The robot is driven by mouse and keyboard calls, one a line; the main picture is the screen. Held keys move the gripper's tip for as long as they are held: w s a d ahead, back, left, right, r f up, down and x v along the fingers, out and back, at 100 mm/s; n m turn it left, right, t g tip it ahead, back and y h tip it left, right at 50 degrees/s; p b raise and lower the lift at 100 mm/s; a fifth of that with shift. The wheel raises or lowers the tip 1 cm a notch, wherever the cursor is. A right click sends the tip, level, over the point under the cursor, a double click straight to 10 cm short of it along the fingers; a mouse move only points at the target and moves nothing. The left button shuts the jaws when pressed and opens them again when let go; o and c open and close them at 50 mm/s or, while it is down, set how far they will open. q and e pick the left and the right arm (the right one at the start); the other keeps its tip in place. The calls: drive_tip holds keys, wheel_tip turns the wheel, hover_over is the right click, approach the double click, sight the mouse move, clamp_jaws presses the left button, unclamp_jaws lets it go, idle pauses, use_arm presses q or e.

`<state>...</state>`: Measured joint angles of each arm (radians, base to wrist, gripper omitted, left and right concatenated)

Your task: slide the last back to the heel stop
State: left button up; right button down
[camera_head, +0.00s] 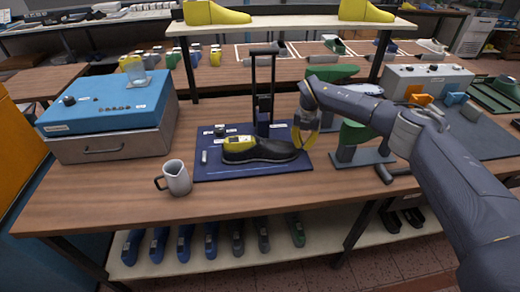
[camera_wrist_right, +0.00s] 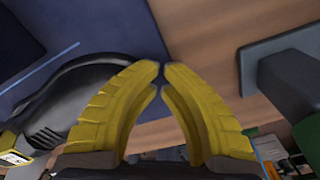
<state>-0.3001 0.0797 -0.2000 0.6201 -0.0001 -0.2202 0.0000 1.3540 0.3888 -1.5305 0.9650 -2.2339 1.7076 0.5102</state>
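The last (camera_head: 258,150), black with a yellow top at its left end, lies on a dark blue board (camera_head: 210,172) on the bench. A black upright frame (camera_head: 264,92) stands behind it on the board. My right gripper (camera_head: 304,145), with yellow fingers, is at the last's right end. In the right wrist view its fingertips (camera_wrist_right: 160,67) nearly meet, with nothing between them. The black last (camera_wrist_right: 75,100) shows there left of the fingers, partly hidden by them; I cannot tell whether they touch. I cannot clearly make out the heel stop. My left gripper is not in view.
A grey jug (camera_head: 178,178) stands left of the board, with a blue-topped box (camera_head: 105,105) behind it. A stand with green parts (camera_head: 358,140) is close to the right. A raised shelf (camera_head: 290,24) crosses behind.

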sight(284, 143)
idle(0.4)
drive_tip(key=shift+s+a, duration=0.15)
drive_tip(key=shift+a, duration=1.65)
drive_tip(key=shift+s+a, duration=0.15)
drive_tip(key=shift+a, duration=2)
drive_tip(key=shift+d, duration=0.15)
